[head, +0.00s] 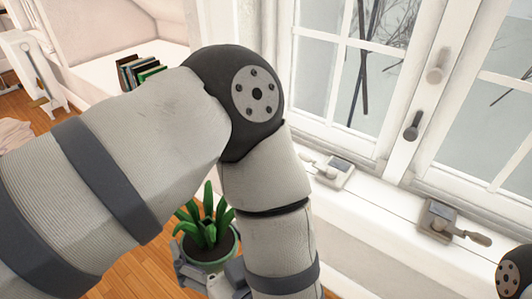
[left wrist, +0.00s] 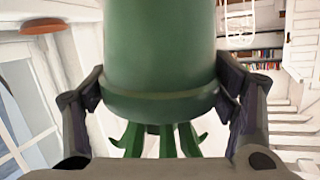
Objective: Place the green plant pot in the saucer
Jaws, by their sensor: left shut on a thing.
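The green plant pot (head: 214,264) holds dark soil and a plant with long green leaves. In the head view it is low, left of my left forearm, which hides part of it. My left gripper (left wrist: 160,90) is shut on the pot (left wrist: 160,50), one finger on each side near the rim; the left wrist view shows the plant upside down. A reddish-brown round dish, which looks like the saucer (left wrist: 44,27), lies on a white surface at the top left there. The saucer does not show in the head view. My right gripper is out of view.
A white windowsill (head: 395,225) with metal latches (head: 440,220) runs below the window at right. Books (head: 140,72) stand on a white ledge at the back left. Wooden floor (head: 140,270) lies below the pot. Part of my right arm shows at bottom right.

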